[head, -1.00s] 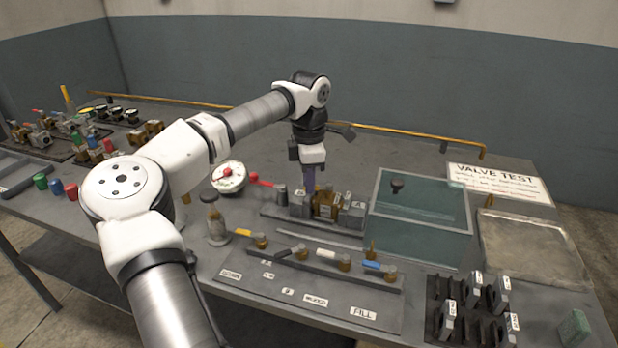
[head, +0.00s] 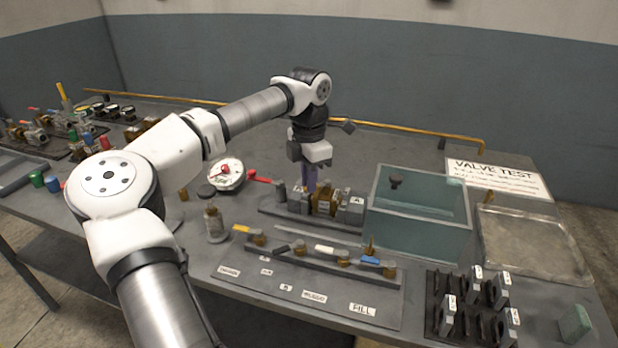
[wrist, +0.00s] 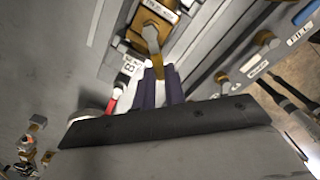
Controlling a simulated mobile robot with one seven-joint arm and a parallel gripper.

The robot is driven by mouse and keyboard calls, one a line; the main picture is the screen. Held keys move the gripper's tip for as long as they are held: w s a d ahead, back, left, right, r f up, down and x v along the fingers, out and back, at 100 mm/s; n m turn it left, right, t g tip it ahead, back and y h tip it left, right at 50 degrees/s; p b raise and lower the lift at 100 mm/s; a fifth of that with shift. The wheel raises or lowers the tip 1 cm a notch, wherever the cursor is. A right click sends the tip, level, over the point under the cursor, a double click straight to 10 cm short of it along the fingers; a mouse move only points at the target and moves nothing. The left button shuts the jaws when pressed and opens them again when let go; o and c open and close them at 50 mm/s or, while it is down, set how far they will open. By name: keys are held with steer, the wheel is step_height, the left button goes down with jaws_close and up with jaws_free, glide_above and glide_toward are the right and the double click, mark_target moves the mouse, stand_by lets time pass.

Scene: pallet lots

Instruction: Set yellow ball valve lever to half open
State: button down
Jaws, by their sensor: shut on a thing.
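A brass ball valve (head: 325,200) sits clamped between grey blocks on a fixture near the middle of the bench. In the wrist view, its yellow-brass lever (wrist: 152,40) runs from the valve body (wrist: 160,12) down between my fingers. My gripper (head: 310,187), with purple fingers, points down at the left side of the valve. In the wrist view my gripper (wrist: 160,80) is shut on the lever's end. The lever's tip is hidden between the fingers, and its exact angle is hard to tell.
A red-handled part (head: 263,178) and a round gauge (head: 226,173) lie left of the fixture. A glass tank (head: 420,215) stands close on the right. In front is a panel (head: 300,292) with yellow, black, white and blue levers.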

steer(key=c, duration=1.5)
jaws_free()
steer(key=shift+o, duration=0.2)
step_height(320, 180, up, 14)
steer(key=b, duration=0.1)
